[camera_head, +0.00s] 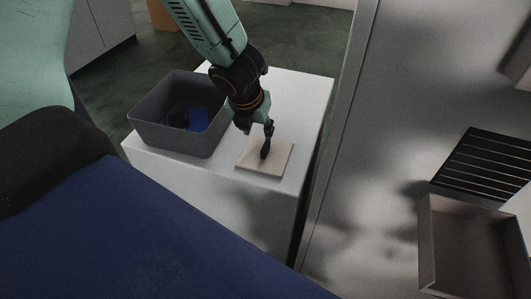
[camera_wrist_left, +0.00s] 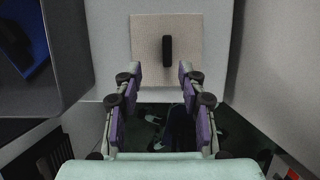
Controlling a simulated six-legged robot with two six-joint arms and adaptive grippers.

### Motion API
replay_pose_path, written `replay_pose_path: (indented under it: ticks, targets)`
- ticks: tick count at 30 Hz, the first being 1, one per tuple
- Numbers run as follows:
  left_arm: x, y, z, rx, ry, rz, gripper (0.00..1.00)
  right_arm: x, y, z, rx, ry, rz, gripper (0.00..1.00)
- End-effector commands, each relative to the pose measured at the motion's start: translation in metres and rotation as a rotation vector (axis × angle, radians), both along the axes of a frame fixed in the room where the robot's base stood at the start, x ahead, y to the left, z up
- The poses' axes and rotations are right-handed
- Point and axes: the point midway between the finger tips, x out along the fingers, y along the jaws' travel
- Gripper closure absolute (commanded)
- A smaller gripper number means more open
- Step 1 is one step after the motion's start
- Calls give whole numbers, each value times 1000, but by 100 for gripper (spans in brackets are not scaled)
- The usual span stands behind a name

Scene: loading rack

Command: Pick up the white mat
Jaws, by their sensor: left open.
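The mat (camera_head: 279,158) is a pale beige square lying flat near the front edge of a white block-like table (camera_head: 305,105). In the left wrist view the mat (camera_wrist_left: 190,30) shows ahead of the fingers, with a short black bar (camera_wrist_left: 167,50) upright on its middle in the picture. My left gripper (camera_head: 258,131) is above the mat in the head view. In the wrist view the left gripper (camera_wrist_left: 161,76) is open, its two fingers apart on either side of the bar's line, with nothing between them. My right gripper is not in view.
A grey bin (camera_head: 170,137) with blue and dark items inside stands on the table left of the mat. A tall pale panel (camera_head: 345,150) rises right of the table. A grey tray (camera_head: 427,245) and a black slatted grate (camera_head: 485,165) are at the far right. The table's right side is clear.

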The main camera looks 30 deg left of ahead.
Motion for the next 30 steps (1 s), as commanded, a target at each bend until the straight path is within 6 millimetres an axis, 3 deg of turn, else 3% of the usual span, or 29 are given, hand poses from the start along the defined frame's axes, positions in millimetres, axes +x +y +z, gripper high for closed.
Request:
replay_pose_path:
  ticks: [15, 26, 30]
  targets:
    - [22, -4, -65, -2, 3, 3, 59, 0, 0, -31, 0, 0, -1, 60]
    - [27, -4, -70, -3, 1, 3, 59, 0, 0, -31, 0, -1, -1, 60]
    - [27, -4, -70, -3, 1, 3, 71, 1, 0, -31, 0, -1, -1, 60]
